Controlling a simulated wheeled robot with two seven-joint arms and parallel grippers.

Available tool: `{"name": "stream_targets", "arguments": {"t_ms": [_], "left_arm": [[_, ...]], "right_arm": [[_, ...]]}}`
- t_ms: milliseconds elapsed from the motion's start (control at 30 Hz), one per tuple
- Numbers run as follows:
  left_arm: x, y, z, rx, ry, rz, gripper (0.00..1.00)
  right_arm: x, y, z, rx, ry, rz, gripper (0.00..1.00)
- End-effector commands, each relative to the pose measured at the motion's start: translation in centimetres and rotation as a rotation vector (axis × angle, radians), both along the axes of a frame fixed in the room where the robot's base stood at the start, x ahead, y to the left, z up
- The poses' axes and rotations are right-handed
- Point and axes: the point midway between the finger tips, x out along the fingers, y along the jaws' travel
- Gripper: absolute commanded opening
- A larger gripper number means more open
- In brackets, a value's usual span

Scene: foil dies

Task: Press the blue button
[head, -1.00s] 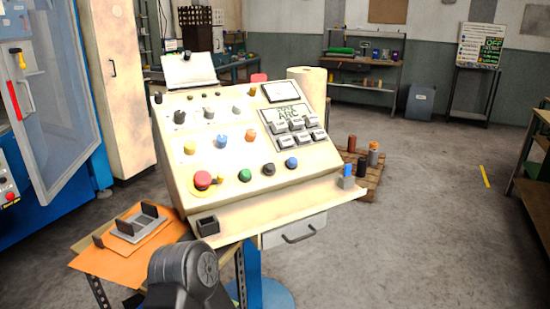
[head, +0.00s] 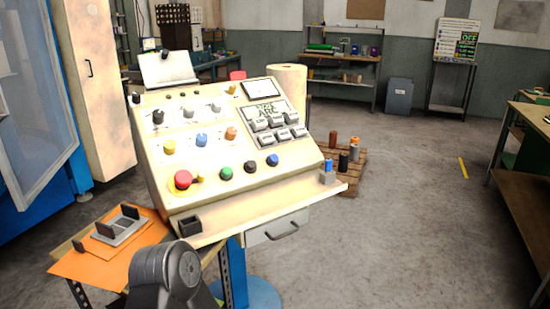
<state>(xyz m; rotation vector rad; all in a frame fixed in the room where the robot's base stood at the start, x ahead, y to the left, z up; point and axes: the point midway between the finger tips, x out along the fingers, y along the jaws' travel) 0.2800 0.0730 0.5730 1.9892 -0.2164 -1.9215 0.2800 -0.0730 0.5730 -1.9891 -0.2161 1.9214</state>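The blue button (head: 272,160) is a small round cap at the right end of the lowest row on the sloped cream control panel (head: 255,190). A green button (head: 226,173), a dark button (head: 250,167) and a large red button (head: 183,179) on a yellow ring are in the same row. A blue knob (head: 201,140) sits one row higher. Neither gripper can be seen. Only a dark grey link of my own arm shows at the bottom, in front of the panel and well apart from the blue button.
A small holder with a blue top (head: 328,172) and a black square cup (head: 190,226) stand on the panel's front ledge. An orange board (head: 85,264) with a grey fixture lies at left. A pallet (head: 353,180) with cylinders is behind right. Open floor lies to the right.

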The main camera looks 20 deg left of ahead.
Motion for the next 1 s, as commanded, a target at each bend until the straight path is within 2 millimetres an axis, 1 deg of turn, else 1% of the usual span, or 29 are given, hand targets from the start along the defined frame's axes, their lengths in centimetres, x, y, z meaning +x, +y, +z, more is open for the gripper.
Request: {"name": "stream_targets", "arguments": {"t_ms": [33, 400, 1000], "left_arm": [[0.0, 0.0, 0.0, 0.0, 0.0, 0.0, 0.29], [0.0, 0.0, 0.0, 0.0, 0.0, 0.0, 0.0], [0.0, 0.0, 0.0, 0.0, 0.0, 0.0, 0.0]], "right_arm": [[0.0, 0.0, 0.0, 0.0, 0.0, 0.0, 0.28], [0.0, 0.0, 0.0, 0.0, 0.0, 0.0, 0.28], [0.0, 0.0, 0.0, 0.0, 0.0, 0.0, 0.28]]}}
